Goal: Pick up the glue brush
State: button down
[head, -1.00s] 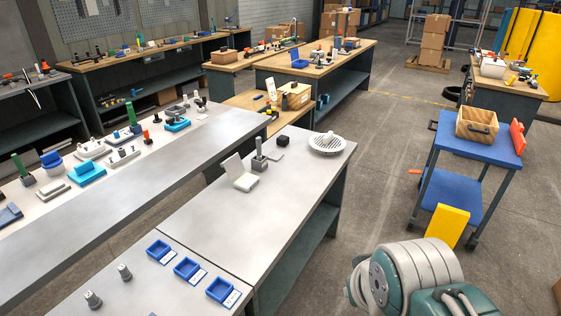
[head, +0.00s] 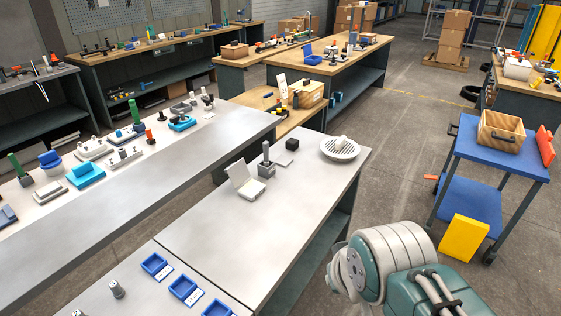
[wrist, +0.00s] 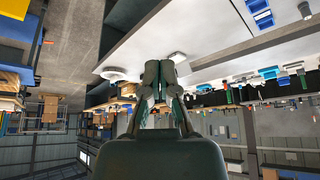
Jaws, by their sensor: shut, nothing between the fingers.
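I cannot make out a glue brush for certain in either view. A grey block with an upright rod (head: 266,165) stands on the near metal table, beside a white open-lidded case (head: 245,182). A white round slatted dish (head: 340,148) with a pale piece on it lies near the table's right edge. My gripper (wrist: 160,68) shows in the wrist view, its two fingers together and empty. That view is upside down, and the dish (wrist: 113,74) appears left of the fingers. In the head view only my arm shows; the gripper is out of sight.
Blue trays (head: 155,265) line the table's near end. The long table (head: 100,240) at left carries several fixtures. A blue cart (head: 480,150) with a wooden box (head: 501,131) stands right. Floor between table and cart is clear.

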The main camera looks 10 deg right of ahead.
aim_at(265, 145)
jog(key=i+l+u, duration=0.1)
jog(key=u, duration=0.35)
jog(key=i+l+u, duration=0.1)
jog(key=u, duration=0.35)
jog(key=i+l+u, duration=0.2)
jog(key=l, duration=0.35)
jog(key=l+u, duration=0.2)
jog(key=l, duration=0.35)
jog(key=i+l+u, duration=0.15)
jog(key=l, duration=1.15)
jog(key=i+l, duration=0.1)
jog(key=l, duration=0.65)
